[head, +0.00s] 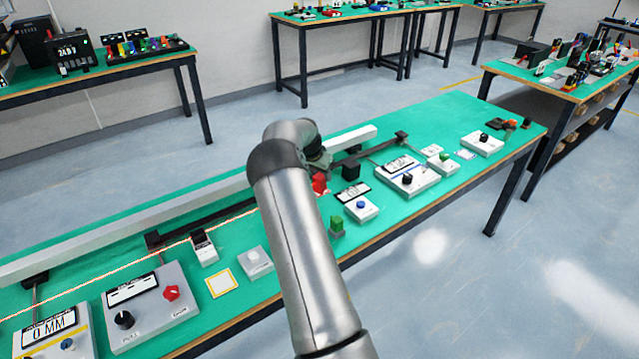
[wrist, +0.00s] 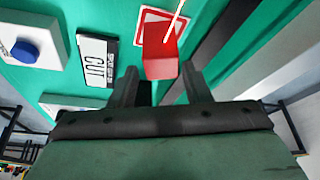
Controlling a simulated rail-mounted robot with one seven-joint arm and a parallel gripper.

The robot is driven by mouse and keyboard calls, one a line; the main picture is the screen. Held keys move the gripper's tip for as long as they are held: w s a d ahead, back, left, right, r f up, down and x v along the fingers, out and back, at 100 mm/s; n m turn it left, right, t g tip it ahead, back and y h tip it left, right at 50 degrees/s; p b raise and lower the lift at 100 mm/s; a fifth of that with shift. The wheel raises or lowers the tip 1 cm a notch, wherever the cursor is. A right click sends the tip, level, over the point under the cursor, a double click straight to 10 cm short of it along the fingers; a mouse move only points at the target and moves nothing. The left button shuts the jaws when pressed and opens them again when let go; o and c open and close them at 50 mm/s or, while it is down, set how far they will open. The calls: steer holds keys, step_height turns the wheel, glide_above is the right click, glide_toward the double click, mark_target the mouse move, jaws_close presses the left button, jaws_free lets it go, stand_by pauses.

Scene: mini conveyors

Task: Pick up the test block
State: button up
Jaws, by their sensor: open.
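A red block (wrist: 160,62), which looks like the test block, stands on a white pad with a red outline (wrist: 149,14) in the wrist view. In the head view the red block (head: 319,184) is partly hidden by my arm. My gripper (wrist: 158,80) is open, its two fingers pointing toward the block, one on either side of its near end in the picture. I cannot tell whether the fingers touch it. In the head view my gripper (head: 318,163) is just above the block, its fingers mostly hidden.
A card marked CUT (wrist: 97,60) and a blue button box (wrist: 25,49) lie left of the block. A dark rail (wrist: 225,45) runs at right. In the head view a green block (head: 337,227), control boxes and a long white beam (head: 130,215) share the green table.

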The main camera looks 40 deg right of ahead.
mark_target(319, 177)
steer(key=x, duration=0.4)
steer(key=shift+a+f+p, duration=0.25)
steer(key=shift+a+p, duration=0.05)
steer(key=shift+a, duration=0.05)
steer(key=c, duration=0.9)
steer(key=shift+r, duration=0.1)
